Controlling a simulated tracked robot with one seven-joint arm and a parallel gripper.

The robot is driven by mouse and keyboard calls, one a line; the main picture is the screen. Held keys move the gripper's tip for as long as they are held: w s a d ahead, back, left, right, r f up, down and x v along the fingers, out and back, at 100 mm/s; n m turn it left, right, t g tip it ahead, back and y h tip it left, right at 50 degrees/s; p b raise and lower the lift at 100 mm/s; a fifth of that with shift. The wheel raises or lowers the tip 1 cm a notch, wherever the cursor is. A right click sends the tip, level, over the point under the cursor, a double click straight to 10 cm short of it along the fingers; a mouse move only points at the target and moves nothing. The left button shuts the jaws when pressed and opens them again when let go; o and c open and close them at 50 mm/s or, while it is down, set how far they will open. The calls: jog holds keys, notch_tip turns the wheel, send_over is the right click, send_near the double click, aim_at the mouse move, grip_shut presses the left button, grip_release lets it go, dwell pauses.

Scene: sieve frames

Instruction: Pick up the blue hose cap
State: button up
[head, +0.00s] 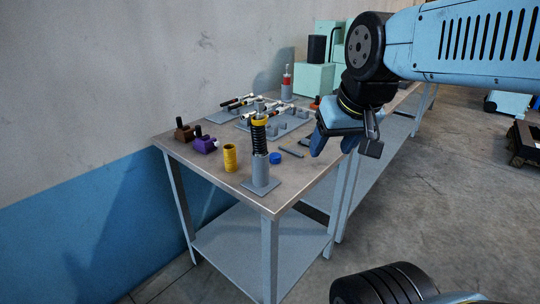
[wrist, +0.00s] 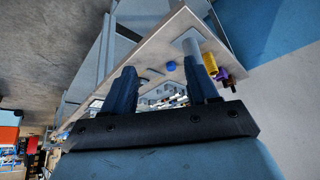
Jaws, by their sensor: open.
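The blue hose cap (head: 275,158) is a small round cap lying on the grey tabletop (head: 237,187), to the right of the spring post and near the table's right part. In the wrist view the cap (wrist: 171,66) shows beyond and between my two fingers. My gripper (head: 333,143) is open and empty, at the table's right edge and to the right of the cap. It also shows in the wrist view (wrist: 163,87), with its fingers well apart. Nothing hides the cap in either view.
A grey post with a black spring and yellow top (head: 259,135) stands beside the cap on a square base. A grey pen-like piece (head: 291,152) lies close to the cap. A yellow cylinder (head: 230,158), a purple part (head: 205,144) and a brown part (head: 184,133) stand farther left.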

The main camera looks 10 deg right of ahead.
jog(key=shift+o, duration=1.3)
jog(key=w+a+f+m+g+y, duration=0.2)
jog(key=w+f+m+g+y, duration=0.1)
jog(key=w+m, duration=0.3)
jog(key=shift+w+f+m+y, duration=0.3)
jog(key=shift+w+f+y, duration=0.1)
jog(key=shift+f+y, duration=0.5)
jog(key=m+t+y, duration=0.6)
jog(key=m, duration=1.3)
send_near(279, 156)
jog(key=s+d+r, duration=0.1)
jog(key=s+r, duration=0.1)
jog(key=shift+s+d+r, duration=0.25)
jog(key=shift+d+r, duration=0.1)
jog(key=shift+d, duration=0.05)
jog(key=shift+w+f+h, duration=0.15)
jog(key=shift+w+h, duration=0.05)
jog(key=shift+h, duration=0.1)
jog(key=x, duration=0.8)
jog(key=shift+w, duration=0.15)
jog(key=x, duration=0.4)
jog(key=shift+d+f, duration=0.1)
jog(key=shift+f, duration=0.3)
jog(key=shift+w+a+f, duration=0.2)
jog(key=shift+w+a, duration=0.15)
jog(key=c, duration=1.1)
